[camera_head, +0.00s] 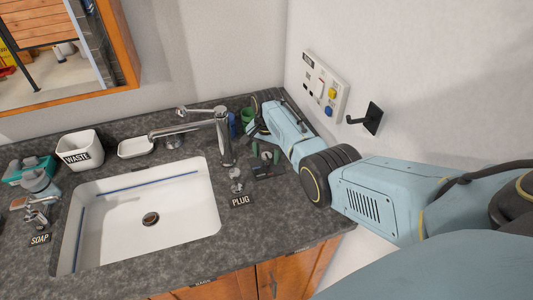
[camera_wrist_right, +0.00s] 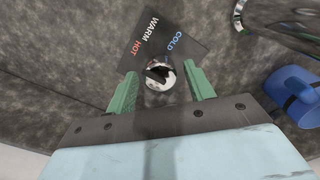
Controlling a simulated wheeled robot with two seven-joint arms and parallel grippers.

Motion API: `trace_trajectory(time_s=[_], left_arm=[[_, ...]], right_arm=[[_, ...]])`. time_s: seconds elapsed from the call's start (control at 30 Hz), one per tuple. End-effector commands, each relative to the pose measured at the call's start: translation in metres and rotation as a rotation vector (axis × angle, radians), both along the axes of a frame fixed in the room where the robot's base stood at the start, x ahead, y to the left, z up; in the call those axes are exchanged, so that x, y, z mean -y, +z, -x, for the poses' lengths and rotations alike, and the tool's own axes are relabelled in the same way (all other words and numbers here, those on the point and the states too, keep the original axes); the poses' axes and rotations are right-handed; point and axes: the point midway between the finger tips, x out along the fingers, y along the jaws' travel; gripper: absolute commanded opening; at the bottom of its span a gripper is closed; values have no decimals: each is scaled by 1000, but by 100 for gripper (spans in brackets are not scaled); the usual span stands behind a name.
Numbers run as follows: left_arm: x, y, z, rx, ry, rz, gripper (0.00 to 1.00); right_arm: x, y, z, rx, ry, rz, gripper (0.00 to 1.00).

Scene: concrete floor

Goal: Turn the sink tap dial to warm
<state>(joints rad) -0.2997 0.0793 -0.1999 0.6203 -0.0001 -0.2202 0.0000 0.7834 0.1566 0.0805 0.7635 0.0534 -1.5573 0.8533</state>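The tap dial (camera_wrist_right: 160,75) is a small round chrome knob with a dark slot or bar across its top. A dark label plate (camera_wrist_right: 158,38) beside it reads WARM, HOT and COLD. My right gripper (camera_wrist_right: 161,88) is open, with one green finger on each side of the dial and a visible gap to it. In the head view my right gripper (camera_head: 265,153) is low over the counter, right of the chrome tap (camera_head: 222,135); the dial is hard to make out there. The white sink (camera_head: 185,205) lies left of the tap. My left gripper is out of view.
A blue cup (camera_wrist_right: 297,92) stands close right of the gripper in the wrist view. A PLUG label and knob (camera_head: 236,180) sit near the sink edge. A wall socket panel (camera_head: 325,85) and black hook (camera_head: 372,117) are above my right arm.

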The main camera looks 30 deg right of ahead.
Motion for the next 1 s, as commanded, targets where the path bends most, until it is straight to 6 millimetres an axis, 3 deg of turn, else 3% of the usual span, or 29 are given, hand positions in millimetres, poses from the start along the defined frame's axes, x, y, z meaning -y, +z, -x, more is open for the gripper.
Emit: trace_trajectory(time_s=[0.03, 0.3, 0.67, 1.0], left_arm=[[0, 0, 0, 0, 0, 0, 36], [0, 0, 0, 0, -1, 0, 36], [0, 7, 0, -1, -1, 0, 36], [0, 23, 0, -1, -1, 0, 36]], right_arm=[[0, 0, 0, 0, 0, 0, 46], [0, 0, 0, 0, 0, 0, 13], [0, 2, 0, -1, -72, 0, 13], [-1, 2, 0, -3, -328, -2, 13]])
